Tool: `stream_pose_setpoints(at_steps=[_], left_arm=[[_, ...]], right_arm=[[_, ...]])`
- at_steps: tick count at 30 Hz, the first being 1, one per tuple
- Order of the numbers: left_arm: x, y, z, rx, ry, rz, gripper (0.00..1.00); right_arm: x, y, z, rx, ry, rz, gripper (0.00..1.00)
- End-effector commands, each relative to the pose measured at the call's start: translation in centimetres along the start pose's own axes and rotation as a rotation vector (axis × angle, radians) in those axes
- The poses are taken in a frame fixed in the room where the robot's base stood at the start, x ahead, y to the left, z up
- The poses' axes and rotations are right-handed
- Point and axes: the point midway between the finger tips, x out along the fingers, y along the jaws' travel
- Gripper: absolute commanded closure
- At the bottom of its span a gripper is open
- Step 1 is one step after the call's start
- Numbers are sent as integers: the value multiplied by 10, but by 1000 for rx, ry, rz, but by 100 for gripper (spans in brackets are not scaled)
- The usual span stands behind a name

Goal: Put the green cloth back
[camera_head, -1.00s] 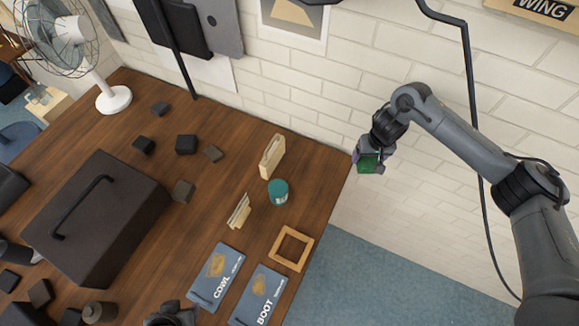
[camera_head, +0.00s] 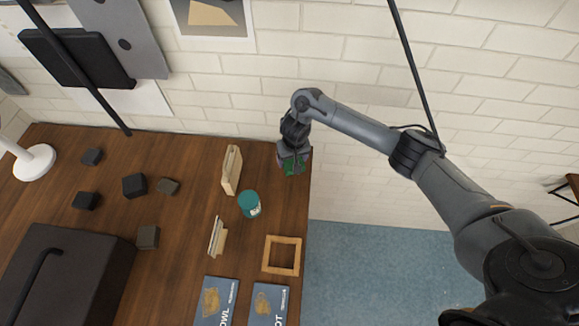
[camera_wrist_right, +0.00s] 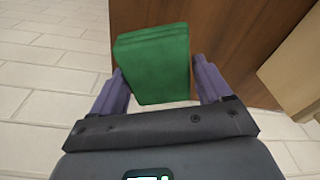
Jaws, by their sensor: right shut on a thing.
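My right gripper (camera_head: 293,168) is shut on the folded green cloth (camera_head: 294,167) at the table's far right corner, near the brick wall. In the head view most of the cloth is hidden by the gripper. In the right wrist view the cloth (camera_wrist_right: 155,65) is a thick green block between the two purple fingers (camera_wrist_right: 160,90). I cannot tell from the views how high the cloth is above the tabletop. My left gripper is not in view.
Near the gripper on the wooden table (camera_head: 185,225) stand a teal can (camera_head: 249,204), an upright pale wooden piece (camera_head: 231,170) and a slatted wooden holder (camera_head: 217,238). A square wooden frame (camera_head: 282,255) lies at the right edge. Dark blocks (camera_head: 134,185) and a large dark box (camera_head: 85,270) are left.

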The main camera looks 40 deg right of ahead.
Motion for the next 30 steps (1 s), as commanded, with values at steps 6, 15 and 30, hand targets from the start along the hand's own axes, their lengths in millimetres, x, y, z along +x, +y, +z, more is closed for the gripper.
stream_pose_setpoints(at_steps=[6,15,30], left_arm=[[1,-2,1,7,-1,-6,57],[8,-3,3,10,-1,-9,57],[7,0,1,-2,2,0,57]], right_arm=[[7,-9,1,0,1,1,47],[40,-9,6,0,-1,1,47],[47,-9,6,-1,0,1,19]])
